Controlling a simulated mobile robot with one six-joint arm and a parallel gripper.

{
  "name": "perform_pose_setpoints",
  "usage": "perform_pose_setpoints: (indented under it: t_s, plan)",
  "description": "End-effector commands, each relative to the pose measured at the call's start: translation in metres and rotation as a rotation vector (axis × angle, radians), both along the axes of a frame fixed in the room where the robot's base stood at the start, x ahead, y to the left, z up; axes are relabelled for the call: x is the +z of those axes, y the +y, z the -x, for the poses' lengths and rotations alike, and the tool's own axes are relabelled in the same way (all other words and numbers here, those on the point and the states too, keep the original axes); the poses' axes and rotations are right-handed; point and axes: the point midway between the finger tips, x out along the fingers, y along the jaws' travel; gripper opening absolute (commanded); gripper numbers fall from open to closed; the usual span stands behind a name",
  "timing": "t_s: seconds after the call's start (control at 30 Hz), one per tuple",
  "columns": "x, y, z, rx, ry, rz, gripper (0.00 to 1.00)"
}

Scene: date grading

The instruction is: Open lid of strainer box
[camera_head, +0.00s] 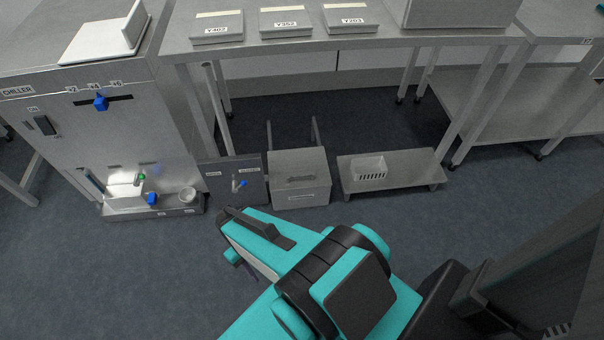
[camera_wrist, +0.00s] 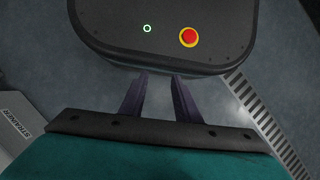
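The strainer box appears to be the grey metal box (camera_head: 315,187) on the floor, with a small label on its front that is too small to read in the head view. Its flat top looks closed, with a dark uneven patch in the middle. In the wrist view a metal surface lettered STRAINER (camera_wrist: 14,140) shows at the lower left edge. My gripper (camera_wrist: 160,77) is open and empty, its two dark purple fingers apart. It points away from the box, towards my own base. In the head view my arm hides most of it, in front of the box.
A grey panel with a blue-tipped valve (camera_head: 238,184) stands left of the box. A low metal stand (camera_head: 405,172) with a white basket (camera_head: 369,170) is on the right. The chiller (camera_head: 130,130) is at the left. A bench (camera_head: 400,35) spans the back. A slotted floor strip (camera_wrist: 262,122) shows in the wrist view.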

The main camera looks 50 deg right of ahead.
Motion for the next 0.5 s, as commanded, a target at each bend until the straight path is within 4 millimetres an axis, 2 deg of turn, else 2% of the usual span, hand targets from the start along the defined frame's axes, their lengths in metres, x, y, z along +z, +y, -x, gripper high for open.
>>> perform_pose_setpoints:
  t_s: [0.03,0.27,0.5]
  plan:
    - [-0.012,-0.007,-0.015,0.003,-0.01,-0.02,0.29]
    - [-0.033,-0.047,-0.076,0.063,-0.066,-0.147,0.29]
    - [-0.044,-0.109,-0.136,0.143,-0.157,-0.275,0.29]
